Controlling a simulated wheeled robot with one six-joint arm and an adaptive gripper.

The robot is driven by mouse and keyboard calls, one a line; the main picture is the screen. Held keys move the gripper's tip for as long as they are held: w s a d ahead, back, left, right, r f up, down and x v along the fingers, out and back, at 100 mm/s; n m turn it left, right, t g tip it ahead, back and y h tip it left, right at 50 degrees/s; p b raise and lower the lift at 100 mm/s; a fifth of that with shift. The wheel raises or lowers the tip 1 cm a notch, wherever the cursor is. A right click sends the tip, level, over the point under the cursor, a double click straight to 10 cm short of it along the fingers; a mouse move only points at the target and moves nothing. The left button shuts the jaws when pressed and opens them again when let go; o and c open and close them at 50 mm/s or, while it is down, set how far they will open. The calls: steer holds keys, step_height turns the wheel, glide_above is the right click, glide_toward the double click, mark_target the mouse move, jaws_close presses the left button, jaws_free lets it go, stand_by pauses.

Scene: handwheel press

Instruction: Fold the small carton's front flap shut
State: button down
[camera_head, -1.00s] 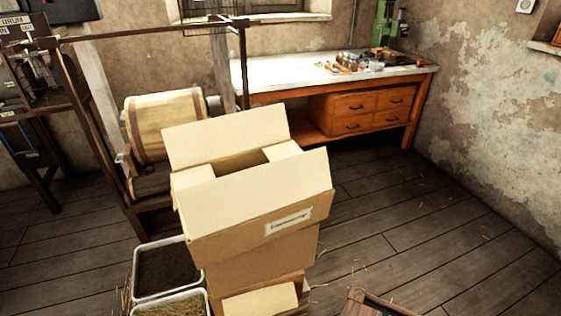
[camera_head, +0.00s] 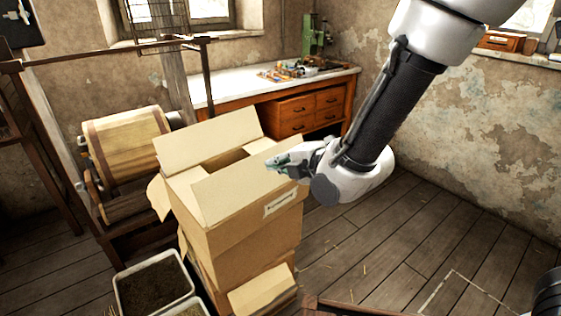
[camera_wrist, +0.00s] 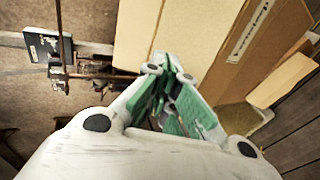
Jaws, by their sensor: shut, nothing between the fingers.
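The brown carton (camera_head: 232,235) with a white label stands on top of a stack, its top open. Its front flap (camera_head: 240,190) is a pale panel, raised and tilted, not lying flat over the opening. The back flap (camera_head: 208,140) stands up behind the opening. My gripper (camera_head: 272,163) is shut and empty at the right end of the front flap, overlapping it in the picture; I cannot tell whether they touch. In the wrist view, the closed green-padded fingertips (camera_wrist: 170,64) point at the pale flap panel (camera_wrist: 200,32), beside the labelled face.
Another carton with a pale flap (camera_head: 262,290) is below. A tray of dark soil (camera_head: 153,287) stands at the lower left. A wooden drum (camera_head: 128,145) on a frame is left of the stack. A workbench (camera_head: 290,85) is behind. The floor at right is mostly clear.

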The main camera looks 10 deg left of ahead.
mark_target(250, 159)
steer(key=x, duration=1)
steer(key=shift+w+a, duration=0.25)
steer(key=shift+w+a+f, duration=0.1)
steer(key=shift+w+a, duration=0.1)
steer(key=shift+a, duration=0.1)
steer(key=shift+h, duration=0.3)
steer(key=shift+w+a+f+g+h, duration=0.2)
steer(key=shift+w+a+g+h, duration=0.35)
steer(key=shift+a+g+h, duration=0.2)
steer(key=f+x, duration=0.1)
steer(key=x, duration=0.8)
steer(key=shift+s+d, duration=0.2)
steer(key=shift+d, duration=0.05)
steer(key=shift+f, duration=0.15)
